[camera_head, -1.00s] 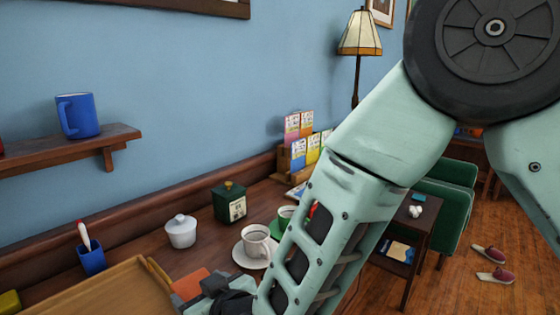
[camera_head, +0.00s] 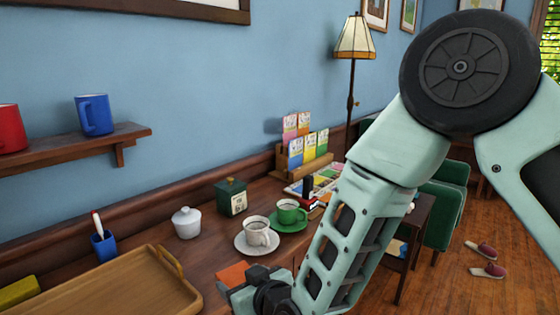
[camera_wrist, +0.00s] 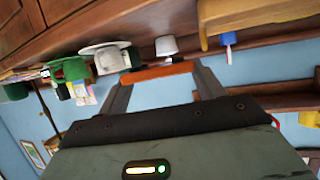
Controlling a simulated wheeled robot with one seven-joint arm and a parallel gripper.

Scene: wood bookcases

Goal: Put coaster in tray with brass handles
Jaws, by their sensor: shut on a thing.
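An orange, flat coaster (camera_head: 233,275) is held by my gripper (camera_head: 240,285), low in the head view, just right of the tray. In the wrist view my gripper (camera_wrist: 158,77) is shut on the coaster (camera_wrist: 158,70), which shows edge-on between both fingers. The wooden tray (camera_head: 110,290) lies on the table at the lower left, its front cut off by the picture edge. One brass handle (camera_head: 168,263) shows at its back right end. The tray's visible inside is empty. In the wrist view part of the tray (camera_wrist: 250,17) shows at the top right.
A cup on a white saucer (camera_head: 257,250), a green cup (camera_head: 290,211), a white lidded pot (camera_head: 187,223) and a dark green box (camera_head: 231,197) stand behind my gripper. A blue pen cup (camera_head: 103,246) and a yellow block (camera_head: 18,291) flank the tray. A shelf (camera_head: 75,145) holds mugs.

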